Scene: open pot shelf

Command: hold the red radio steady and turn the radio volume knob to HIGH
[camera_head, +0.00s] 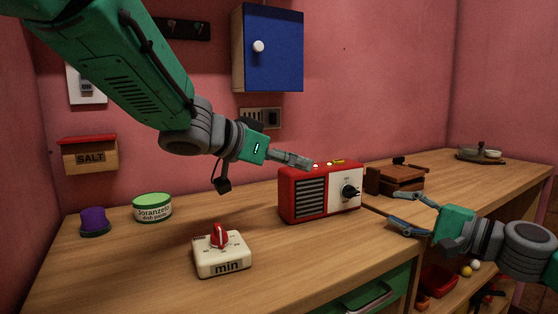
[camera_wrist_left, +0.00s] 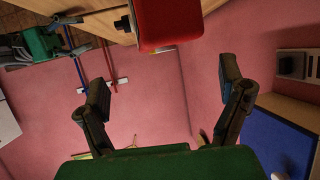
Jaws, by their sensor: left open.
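The red radio (camera_head: 308,196) stands upright on the wooden counter, with a dark slatted grille and a white front panel. Its black volume knob (camera_head: 349,191) is on that panel; its setting is too small to read. My left gripper (camera_head: 305,161) is just above the radio's top left edge, seen edge-on. In the left wrist view the left gripper (camera_wrist_left: 166,84) is open and empty, and the radio (camera_wrist_left: 168,24) is beyond the fingers at the top. My right gripper (camera_head: 394,207) is open and empty, to the right of the radio, fingers pointing toward the knob side.
A white timer (camera_head: 222,258) with a red dial, a green-lidded can (camera_head: 152,208) and a purple jar (camera_head: 94,220) stand left of the radio. A brown box (camera_head: 400,178) is behind right. A blue cabinet (camera_head: 272,48) and a salt box (camera_head: 90,156) hang on the wall.

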